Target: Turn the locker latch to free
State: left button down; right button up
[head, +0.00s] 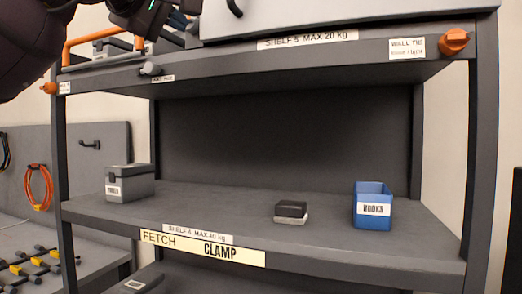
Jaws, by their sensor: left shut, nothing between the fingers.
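My left arm comes in at the top left, and its gripper (143,22) is at the top edge, partly cut off by the frame. The gripper is shut and holds nothing. It is above the upper shelf, beside an orange bar handle (100,42). A light grey cabinet (350,18) stands on the upper shelf with a dark handle (235,8) at its left side. Most of this cabinet is cut off by the top edge. I cannot tell whether this is the locker, and no latch is plainly identifiable. My right gripper is not in view.
The shelf rack (350,252) has an orange knob (455,41) marked wall tie and a grey knob (150,69). Its middle shelf holds a grey box (130,185), a small black-topped block (291,212) and a blue hooks bin (372,205). A table with clamps is at left.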

pick_arm(q)
jog(key=p+x, duration=0.1)
jog(key=x, duration=0.2)
jog(key=shift+w+d, duration=0.1)
jog(key=shift+w, duration=0.15)
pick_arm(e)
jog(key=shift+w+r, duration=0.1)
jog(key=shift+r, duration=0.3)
pick_arm(q)
jog(key=shift+r, duration=0.2)
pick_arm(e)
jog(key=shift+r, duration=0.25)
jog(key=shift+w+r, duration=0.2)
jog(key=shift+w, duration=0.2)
pick_arm(q)
jog(key=shift+r, duration=0.15)
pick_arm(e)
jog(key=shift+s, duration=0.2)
